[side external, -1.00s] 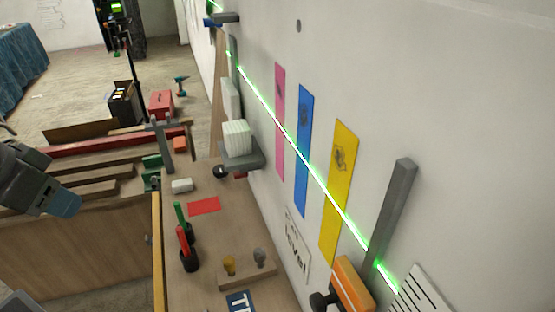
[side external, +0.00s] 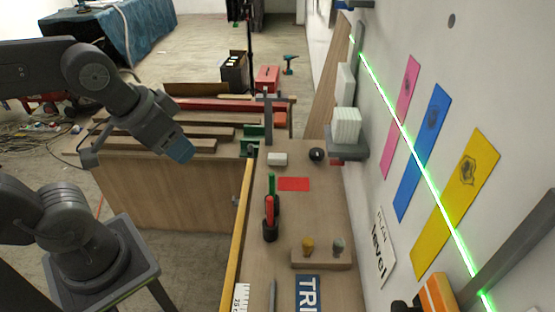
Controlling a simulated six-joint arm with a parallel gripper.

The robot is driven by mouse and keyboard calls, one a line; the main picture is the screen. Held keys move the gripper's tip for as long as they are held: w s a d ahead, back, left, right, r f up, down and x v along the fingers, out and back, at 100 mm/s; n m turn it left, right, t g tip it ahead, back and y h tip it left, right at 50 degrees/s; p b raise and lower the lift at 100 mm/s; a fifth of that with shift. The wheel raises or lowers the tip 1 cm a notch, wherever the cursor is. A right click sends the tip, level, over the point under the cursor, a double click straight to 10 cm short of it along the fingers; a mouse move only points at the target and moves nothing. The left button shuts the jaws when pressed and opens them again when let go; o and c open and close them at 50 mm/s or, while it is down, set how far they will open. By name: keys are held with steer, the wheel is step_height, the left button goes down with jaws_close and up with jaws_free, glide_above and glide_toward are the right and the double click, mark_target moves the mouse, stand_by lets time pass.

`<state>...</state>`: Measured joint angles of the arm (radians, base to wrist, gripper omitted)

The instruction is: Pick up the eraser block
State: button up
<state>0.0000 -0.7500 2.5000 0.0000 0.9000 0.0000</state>
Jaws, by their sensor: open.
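A small off-white block (side external: 277,159), which looks like the eraser block, lies on the wooden bench top, just beyond a red rectangle. Nothing holds it. My gripper (side external: 181,151), at the blue-tipped end of the arm, is left of the block, apart from it and above the workbench at the left. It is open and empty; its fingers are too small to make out.
A black holder with red and green handled tools (side external: 270,213) stands nearer on the bench top. A dark round object (side external: 316,154) lies right of the block. A grey wall shelf (side external: 349,152) bears a white ribbed block (side external: 345,125).

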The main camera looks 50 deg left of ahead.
steer(key=o, duration=0.4)
steer(key=m+g, duration=0.6)
steer(key=m, duration=0.3)
glide_above(278, 156)
step_height(278, 156, down, 14)
step_height(278, 156, down, 14)
steer(key=shift+a+r, duration=0.15)
steer(key=shift+r, duration=0.05)
